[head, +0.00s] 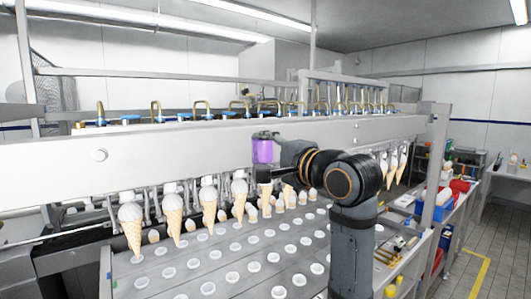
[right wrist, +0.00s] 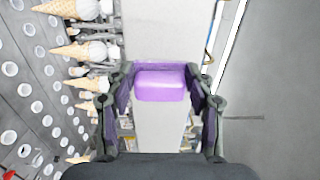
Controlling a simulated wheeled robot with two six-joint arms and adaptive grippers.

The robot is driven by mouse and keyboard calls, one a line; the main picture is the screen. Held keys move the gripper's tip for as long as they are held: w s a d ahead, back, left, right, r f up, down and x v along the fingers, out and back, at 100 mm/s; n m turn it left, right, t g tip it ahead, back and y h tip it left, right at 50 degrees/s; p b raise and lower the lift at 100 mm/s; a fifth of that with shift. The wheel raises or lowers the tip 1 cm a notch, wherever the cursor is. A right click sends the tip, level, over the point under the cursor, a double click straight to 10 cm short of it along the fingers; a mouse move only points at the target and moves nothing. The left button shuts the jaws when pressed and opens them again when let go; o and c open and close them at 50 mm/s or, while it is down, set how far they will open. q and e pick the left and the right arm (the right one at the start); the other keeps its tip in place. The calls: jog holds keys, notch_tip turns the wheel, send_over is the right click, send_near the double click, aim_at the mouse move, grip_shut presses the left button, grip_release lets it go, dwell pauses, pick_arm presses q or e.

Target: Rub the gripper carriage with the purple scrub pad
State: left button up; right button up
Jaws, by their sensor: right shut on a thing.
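The purple scrub pad (head: 263,151) is in front of the long pale metal gripper carriage (head: 180,143), near the middle of the head view. My right gripper (head: 267,140) is shut on the pad, its arm reaching in from the lower right. In the right wrist view the pad (right wrist: 160,84) sits between the two fingers, with the carriage's pale face (right wrist: 160,30) behind it. The pad looks close against that face; I cannot tell whether it touches. My left gripper is not in view.
Ice cream cones (head: 130,222) hang in a row under the carriage. Below is a metal plate with round holes (head: 220,262). Brass and blue fittings (head: 202,108) line the carriage top. A bench with a blue bin (head: 405,203) and tools stands right.

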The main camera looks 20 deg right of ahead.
jog(key=shift+w+a, duration=0.1)
jog(key=shift+w, duration=0.15)
jog(key=d, duration=0.2)
jog(key=w+d+p, duration=0.1)
jog(key=shift+w+d+r, duration=0.1)
jog(key=shift+w+d, duration=0.1)
jog(key=shift+d, duration=0.15)
jog(key=shift+s+a+p, duration=0.2)
jog(key=shift+a+p, duration=0.05)
jog(key=shift+a, duration=0.25)
jog(key=shift+s+a+p, duration=0.15)
jog(key=shift+a+p, duration=0.1)
jog(key=shift+a, duration=0.2)
jog(key=shift+s+a, duration=0.2)
jog(key=shift+a, duration=0.35)
jog(key=shift+s+a, duration=0.15)
jog(key=shift+a, duration=0.35)
jog(key=shift+d, duration=0.15)
